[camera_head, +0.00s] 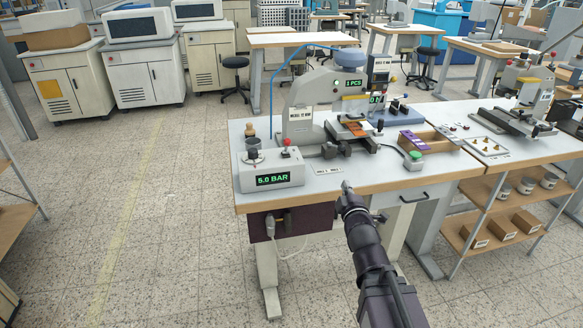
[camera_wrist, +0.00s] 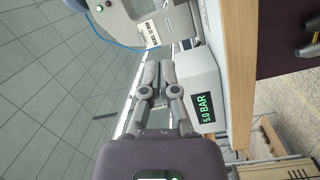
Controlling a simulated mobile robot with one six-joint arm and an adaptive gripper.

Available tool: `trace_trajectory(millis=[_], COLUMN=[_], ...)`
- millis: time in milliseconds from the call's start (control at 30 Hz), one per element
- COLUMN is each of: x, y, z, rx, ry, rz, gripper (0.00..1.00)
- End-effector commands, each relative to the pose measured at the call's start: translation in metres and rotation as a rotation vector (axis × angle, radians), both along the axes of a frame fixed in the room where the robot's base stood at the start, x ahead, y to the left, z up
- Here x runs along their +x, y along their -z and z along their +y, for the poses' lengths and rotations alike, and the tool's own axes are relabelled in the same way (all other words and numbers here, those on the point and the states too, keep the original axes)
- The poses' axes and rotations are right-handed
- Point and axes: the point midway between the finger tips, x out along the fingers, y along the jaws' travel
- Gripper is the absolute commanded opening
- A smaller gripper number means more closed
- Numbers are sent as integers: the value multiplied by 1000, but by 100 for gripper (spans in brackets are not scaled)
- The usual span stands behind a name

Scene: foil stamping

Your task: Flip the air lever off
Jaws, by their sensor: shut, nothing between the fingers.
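A light grey air box (camera_head: 292,181) stands at the front left corner of the press table, its display reading 5.0 BAR. A small red-tipped lever (camera_head: 285,143) stands on its top at the right, beside a dark round knob (camera_head: 253,153). The lever looks roughly upright; its exact tilt is too small to tell. My gripper (camera_head: 346,186) is shut and empty at the table's front edge, right of the box and apart from the lever. In the wrist view my gripper (camera_wrist: 158,66) has its fingers together, with the air box (camera_wrist: 200,75) to the right; the lever cannot be made out there.
The stamping press (camera_head: 300,126) stands behind the box, with dark clamp knobs (camera_head: 338,150) in front. A green button (camera_head: 415,155) and a wooden tray (camera_head: 438,143) sit to the right. A blue hose (camera_head: 271,90) rises behind the box. The table front (camera_head: 370,185) is mostly clear.

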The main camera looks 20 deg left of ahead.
Motion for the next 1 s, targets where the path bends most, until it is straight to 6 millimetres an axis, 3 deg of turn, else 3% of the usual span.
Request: trace_trajectory(millis=[33,200,400,1000], x=[-7,-34,-57,-62], y=[8,0,-6,-11], z=[15,55,81,88], rx=[-26,-91,-126,-134], ry=[-34,-145,-215,-231], rz=[-78,-311,-478,-518], gripper=[0,0,0,0])
